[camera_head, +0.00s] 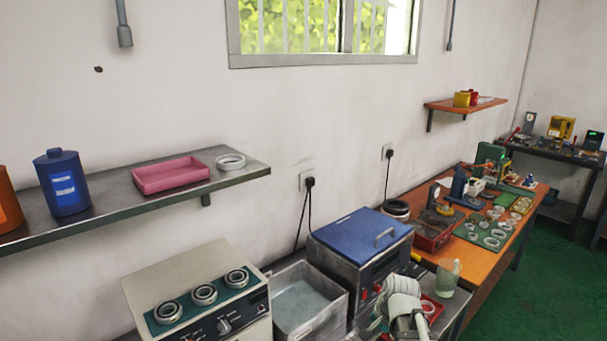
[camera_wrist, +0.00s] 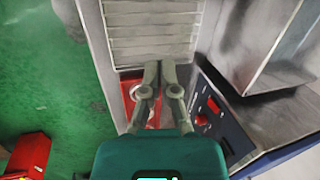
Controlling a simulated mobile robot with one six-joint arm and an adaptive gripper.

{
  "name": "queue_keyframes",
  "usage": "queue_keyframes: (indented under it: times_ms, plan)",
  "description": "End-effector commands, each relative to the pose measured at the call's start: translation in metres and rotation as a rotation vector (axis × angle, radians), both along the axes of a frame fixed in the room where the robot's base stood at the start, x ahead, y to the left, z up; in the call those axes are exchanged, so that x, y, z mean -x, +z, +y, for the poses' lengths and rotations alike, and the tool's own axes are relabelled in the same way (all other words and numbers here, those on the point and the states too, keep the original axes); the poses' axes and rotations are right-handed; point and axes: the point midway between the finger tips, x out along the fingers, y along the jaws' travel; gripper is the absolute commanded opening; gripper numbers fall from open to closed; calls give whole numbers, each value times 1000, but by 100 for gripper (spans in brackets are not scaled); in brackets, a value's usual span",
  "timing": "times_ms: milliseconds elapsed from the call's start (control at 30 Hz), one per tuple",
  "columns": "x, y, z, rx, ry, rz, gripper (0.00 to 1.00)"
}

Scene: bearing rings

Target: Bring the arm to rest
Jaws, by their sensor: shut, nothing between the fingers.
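My gripper (camera_wrist: 160,66) shows in the wrist view with its two grey fingers together at the tips and nothing between them. It hangs above a red tray (camera_wrist: 128,92) beside a machine's front panel with red knobs. In the head view, pale links of my arm show at the lower middle right, in front of the blue-lidded machine (camera_head: 362,233). The fingers cannot be made out in that view. Part of the red tray (camera_head: 437,305) shows beside the arm, with a pale ring in it.
An open metal tank (camera_head: 322,326) stands left of the blue-lidded machine. A beige device (camera_head: 200,262) holds three bearing rings. A glass beaker (camera_head: 447,278) stands close right of my arm. The shelf holds a pink tray (camera_head: 170,174), a ring (camera_head: 230,161) and a blue canister (camera_head: 62,183).

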Motion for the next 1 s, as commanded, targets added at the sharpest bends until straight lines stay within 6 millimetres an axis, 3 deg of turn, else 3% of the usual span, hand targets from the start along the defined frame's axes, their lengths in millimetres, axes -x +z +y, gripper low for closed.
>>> queue_keyframes:
  times_ms: [200,433,600,1000]
  plan:
    - [33,-5,12,144,370,15,0]
    - [55,-6,17,239,657,42,0]
    - [61,-6,17,264,741,53,0]
    - [61,-6,17,265,748,53,0]
